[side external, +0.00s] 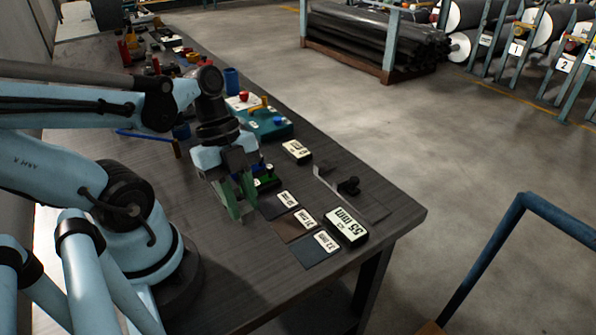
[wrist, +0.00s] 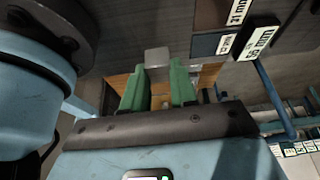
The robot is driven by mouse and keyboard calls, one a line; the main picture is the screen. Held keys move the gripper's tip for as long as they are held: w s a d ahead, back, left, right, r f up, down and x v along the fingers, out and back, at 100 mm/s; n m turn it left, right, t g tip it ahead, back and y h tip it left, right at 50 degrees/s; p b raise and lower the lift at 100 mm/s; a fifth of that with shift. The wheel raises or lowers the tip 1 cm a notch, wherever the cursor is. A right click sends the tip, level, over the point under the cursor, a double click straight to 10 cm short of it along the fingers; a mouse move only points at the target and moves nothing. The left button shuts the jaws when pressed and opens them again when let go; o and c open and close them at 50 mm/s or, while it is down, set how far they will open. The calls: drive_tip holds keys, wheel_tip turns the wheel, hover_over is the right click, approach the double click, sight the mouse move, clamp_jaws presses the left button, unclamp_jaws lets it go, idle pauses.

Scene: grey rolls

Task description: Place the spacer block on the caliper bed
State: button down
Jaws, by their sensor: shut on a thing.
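My gripper (side external: 238,212) has green fingers and points down just left of the labelled mats. In the wrist view, its green fingers (wrist: 158,72) stand a little apart with a plain light-grey block, seemingly the spacer block (wrist: 157,57), between their tips. The block is hard to make out in the side view, where the fingers hide it. A flat grey metal plate with an upright edge and a black knob, seemingly the caliper bed (side external: 369,207), lies near the table's right edge, away from my gripper.
Dark (side external: 273,209), brown (side external: 288,231) and blue-grey (side external: 309,254) mats with mm labels lie right of my gripper. A black "55 mm" block (side external: 346,227) stands beside them. A smaller labelled block (side external: 296,152) and a green-and-black item (side external: 267,181) lie behind. The table's front is clear.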

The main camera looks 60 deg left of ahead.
drive_tip(key=shift+r, duration=0.85)
drive_tip(key=shift+w+r, duration=0.2)
drive_tip(key=shift+w, duration=0.05)
drive_tip(key=w+d+r, duration=0.1)
drive_tip(key=w+d, duration=0.1)
drive_tip(key=w, duration=0.8)
drive_tip(key=w+d+r, duration=0.1)
drive_tip(key=w+d, duration=0.1)
drive_tip(key=w, duration=0.9)
hover_over(333, 176)
drive_tip(key=shift+m, duration=0.3)
wheel_tip(333, 176, down, 7)
drive_tip(key=shift+f, duration=2.05)
drive_tip(key=shift+f, duration=0.1)
drive_tip(key=c, duration=0.9)
unclamp_jaws()
